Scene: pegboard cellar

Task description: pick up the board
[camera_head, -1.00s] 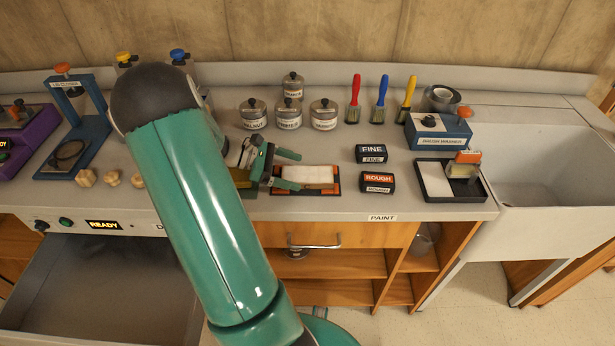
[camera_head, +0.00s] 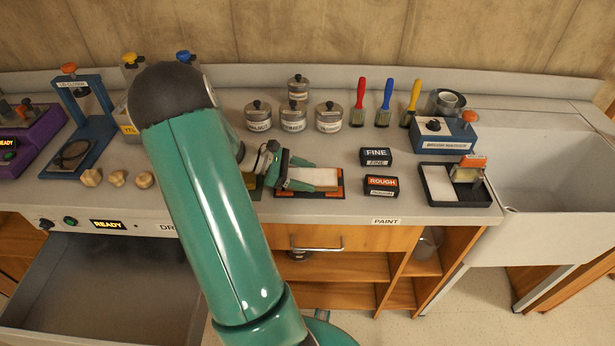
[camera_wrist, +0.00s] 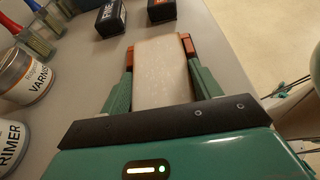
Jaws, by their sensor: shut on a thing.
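The board (camera_head: 318,174) is a pale flat rectangle on a dark mat with orange edges (camera_head: 310,194), at the front of the bench in the head view. In the wrist view the board (camera_wrist: 160,75) runs lengthwise between the two green fingers. My gripper (camera_head: 312,178) reaches it from the left and is shut on it, one finger along each long side; it also shows in the wrist view (camera_wrist: 160,68). Orange parts show beside the board's far end. The board looks level and low over the mat; I cannot tell whether it touches. Its near end is hidden by my gripper.
FINE (camera_head: 376,157) and ROUGH (camera_head: 381,186) blocks lie to the right, then a black tray (camera_head: 455,200) and a sink (camera_head: 545,175). Metal cans (camera_head: 258,116) and upright brushes (camera_head: 384,103) stand behind. An open drawer (camera_head: 100,285) is at front left.

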